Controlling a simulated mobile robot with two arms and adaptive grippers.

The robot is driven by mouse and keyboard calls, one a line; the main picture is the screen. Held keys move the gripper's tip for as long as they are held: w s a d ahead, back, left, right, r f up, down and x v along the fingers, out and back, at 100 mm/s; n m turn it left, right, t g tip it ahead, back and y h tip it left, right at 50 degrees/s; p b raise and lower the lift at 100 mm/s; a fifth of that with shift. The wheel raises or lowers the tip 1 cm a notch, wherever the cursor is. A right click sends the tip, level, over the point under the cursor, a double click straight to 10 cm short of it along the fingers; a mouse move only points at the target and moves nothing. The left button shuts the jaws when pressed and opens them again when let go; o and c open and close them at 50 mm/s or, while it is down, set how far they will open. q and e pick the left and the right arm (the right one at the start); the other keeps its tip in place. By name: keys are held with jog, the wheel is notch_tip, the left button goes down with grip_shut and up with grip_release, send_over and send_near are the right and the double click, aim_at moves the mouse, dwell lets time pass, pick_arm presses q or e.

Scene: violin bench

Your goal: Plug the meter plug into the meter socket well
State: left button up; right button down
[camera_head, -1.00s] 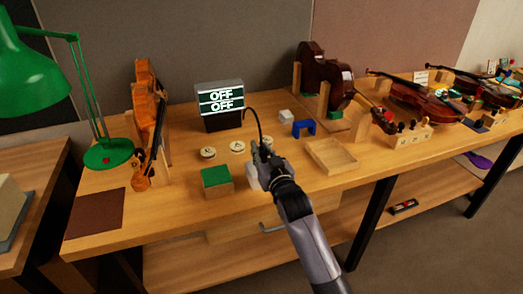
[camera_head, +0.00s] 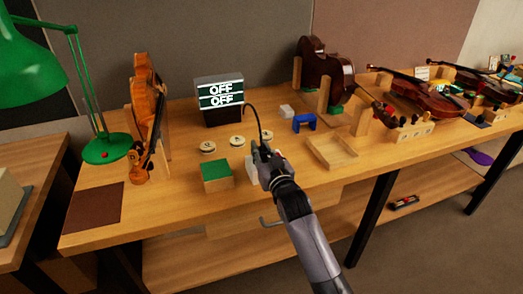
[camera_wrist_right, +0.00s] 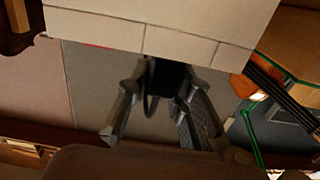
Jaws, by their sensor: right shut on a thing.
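My right gripper (camera_head: 262,152) is over the front middle of the bench, shut on the dark meter plug. In the right wrist view the plug (camera_wrist_right: 168,76) is between the fingers, its front end against or just in front of a pale seamed block (camera_wrist_right: 150,28). A pale block beside the gripper in the head view (camera_head: 251,170) is partly hidden by it. It may carry the meter socket, but no socket opening shows, and I cannot tell whether the plug is in. A black cable (camera_head: 254,111) arcs from the meter (camera_head: 220,97), which reads OFF twice. My left gripper is not in view.
A green-topped block (camera_head: 216,172) stands left of the gripper and a shallow wooden tray (camera_head: 331,153) right of it. Several round labelled discs (camera_head: 236,141) lie behind. A blue bracket (camera_head: 304,122), violins on stands and a green lamp (camera_head: 104,148) are farther off.

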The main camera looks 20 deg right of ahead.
jog(key=shift+f, duration=0.15)
jog(key=c, duration=1.3)
grip_release()
jog(key=shift+c, duration=0.2)
jog(key=shift+s, duration=0.1)
jog(key=s, duration=1.2)
jog(key=shift+d, duration=0.25)
